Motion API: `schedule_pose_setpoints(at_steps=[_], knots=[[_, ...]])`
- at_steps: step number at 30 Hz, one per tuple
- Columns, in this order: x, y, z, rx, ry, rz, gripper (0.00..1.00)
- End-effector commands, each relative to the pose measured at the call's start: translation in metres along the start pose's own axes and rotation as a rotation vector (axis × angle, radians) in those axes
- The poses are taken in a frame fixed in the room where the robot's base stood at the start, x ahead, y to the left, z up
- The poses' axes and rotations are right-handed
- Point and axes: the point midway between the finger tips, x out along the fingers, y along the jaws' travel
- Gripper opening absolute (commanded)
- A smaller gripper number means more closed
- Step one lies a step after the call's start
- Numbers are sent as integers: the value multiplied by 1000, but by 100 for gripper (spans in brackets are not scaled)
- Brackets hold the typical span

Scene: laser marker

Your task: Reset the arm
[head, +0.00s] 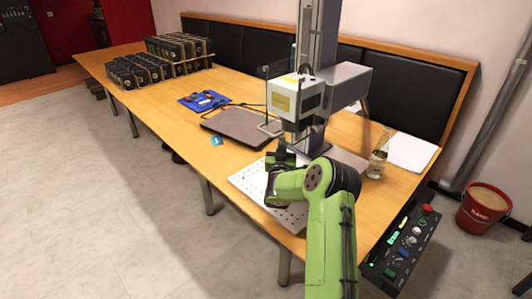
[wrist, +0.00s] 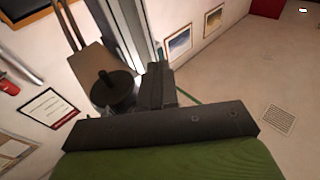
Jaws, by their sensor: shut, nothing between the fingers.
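My green arm (head: 331,235) reaches over the right end of the wooden table. My dark gripper (head: 279,159) is above the white perforated plate (head: 248,180), just in front of and below the laser marker's head (head: 297,97). In the wrist view my gripper (wrist: 158,78) has its fingers together, with nothing between them. That view looks tilted across the room, at walls and floor. The arm's wrist hides part of the plate.
A glass bottle (head: 378,157) stands right of the marker's base, close to my arm. A control box (head: 404,246) with buttons is at the table's right edge. A closed laptop (head: 236,127), a blue mat (head: 204,101) and rows of dark boxes (head: 150,66) lie farther left. A red bucket (head: 482,209) is on the floor.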

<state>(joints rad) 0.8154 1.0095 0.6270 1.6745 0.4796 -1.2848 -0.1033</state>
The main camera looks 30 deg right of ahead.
Motion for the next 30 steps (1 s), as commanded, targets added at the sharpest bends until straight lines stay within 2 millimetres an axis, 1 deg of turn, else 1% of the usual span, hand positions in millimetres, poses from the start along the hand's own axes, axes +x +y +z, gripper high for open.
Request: schedule_pose_setpoints(at_steps=[1,3,9,12,20,22,23,26,27,29,30], knots=[[-5,-7,-1,5,-2,-4,0],[-11,-16,2,6,-4,-3,0],[-28,-39,4,4,-4,-3,0],[-32,-45,3,3,-1,-3,0],[-34,-48,2,1,1,-6,0],[-34,-59,-8,-5,-11,-39,0],[-35,-69,-17,-10,-24,-69,0],[-47,-113,-58,-52,-108,-210,0],[-56,-130,-75,-80,-157,-269,0],[-74,-150,-99,-125,-232,-343,0],[-88,-158,-115,-157,-284,-382,0]])
